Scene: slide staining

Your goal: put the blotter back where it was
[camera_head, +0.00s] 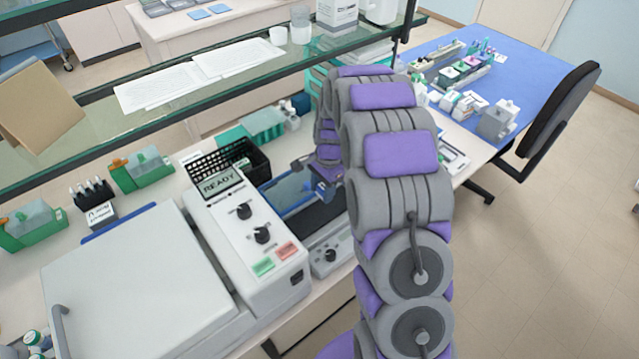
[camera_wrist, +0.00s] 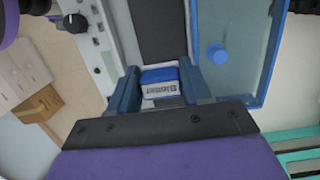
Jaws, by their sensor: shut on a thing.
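The blotter (camera_wrist: 160,90) is a small block with a blue top and a white side with printed lettering. It sits between the two blue fingers of my gripper (camera_wrist: 161,76) in the wrist view, and the gripper is shut on it. In the head view my gripper (camera_head: 322,180) is over the bench, by the blue-rimmed tray and the dark strip; my arm hides part of this area and the blotter cannot be made out. In the wrist view the dark strip (camera_wrist: 163,28) lies just beyond the blotter. I cannot tell whether the blotter touches it.
A blue-rimmed tray with a blue knob (camera_wrist: 217,54) is close on the right in the wrist view. A white machine with a READY display (camera_head: 222,183) and a black mesh basket (camera_head: 258,160) stand left of my gripper. A glass shelf (camera_head: 130,118) runs above the bench.

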